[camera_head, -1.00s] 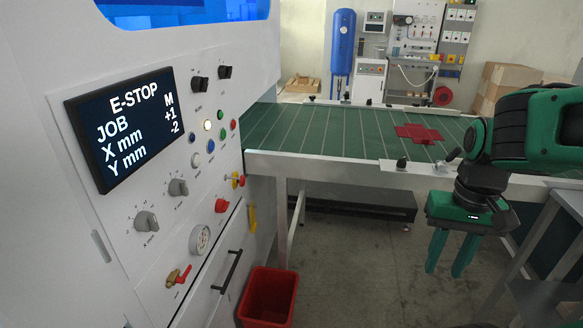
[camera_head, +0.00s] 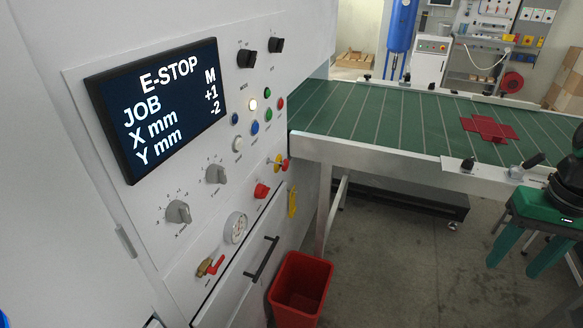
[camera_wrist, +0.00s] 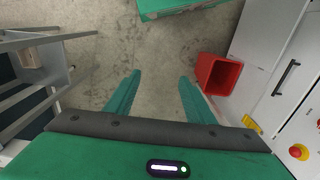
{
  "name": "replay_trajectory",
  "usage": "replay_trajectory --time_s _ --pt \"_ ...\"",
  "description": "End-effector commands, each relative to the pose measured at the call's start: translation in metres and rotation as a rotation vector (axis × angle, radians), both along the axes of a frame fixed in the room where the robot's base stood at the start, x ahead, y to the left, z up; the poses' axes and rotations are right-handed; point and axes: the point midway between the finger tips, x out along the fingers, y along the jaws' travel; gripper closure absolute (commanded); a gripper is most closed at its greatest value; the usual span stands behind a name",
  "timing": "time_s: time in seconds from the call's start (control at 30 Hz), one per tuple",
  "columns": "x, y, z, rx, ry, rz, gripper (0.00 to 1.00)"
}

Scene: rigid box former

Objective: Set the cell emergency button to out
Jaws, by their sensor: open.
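The emergency button (camera_head: 284,165) is a red mushroom head on a yellow collar, on the right edge of the white control panel (camera_head: 190,190). It also shows in the wrist view (camera_wrist: 298,152) at the lower right. I cannot tell from its shape whether it is pressed in or out. The panel's display (camera_head: 160,105) reads E-STOP. My gripper (camera_head: 512,266) is at the right edge of the head view, fingers pointing down, well away from the panel. In the wrist view my gripper (camera_wrist: 160,78) is open and empty, with bare floor between its fingers.
A red bin (camera_head: 298,288) stands on the floor below the panel. The green conveyor (camera_head: 390,125) and its white rail lie behind. A red knob (camera_head: 261,190), a gauge (camera_head: 236,227) and a drawer handle (camera_head: 262,259) are near the button.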

Motion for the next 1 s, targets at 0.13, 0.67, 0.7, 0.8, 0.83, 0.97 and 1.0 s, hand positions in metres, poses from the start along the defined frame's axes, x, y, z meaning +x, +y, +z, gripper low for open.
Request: replay_trajectory --time_s 0.13,0.67,0.7,0.8,0.83,0.97,1.0 --pt "0.058 0.015 -0.017 0.032 -0.031 0.248 0.51" --pt "0.235 0.147 -0.099 0.336 -0.373 1.051 0.51" --pt "0.245 0.161 -0.104 0.367 -0.415 1.096 0.51" --pt "0.268 0.193 -0.114 0.441 -0.533 1.193 0.51" --pt "0.275 0.202 -0.117 0.463 -0.571 1.217 0.51" --pt "0.300 0.241 -0.123 0.554 -0.753 1.299 0.51" --pt "0.308 0.251 -0.123 0.579 -0.813 1.315 0.51"
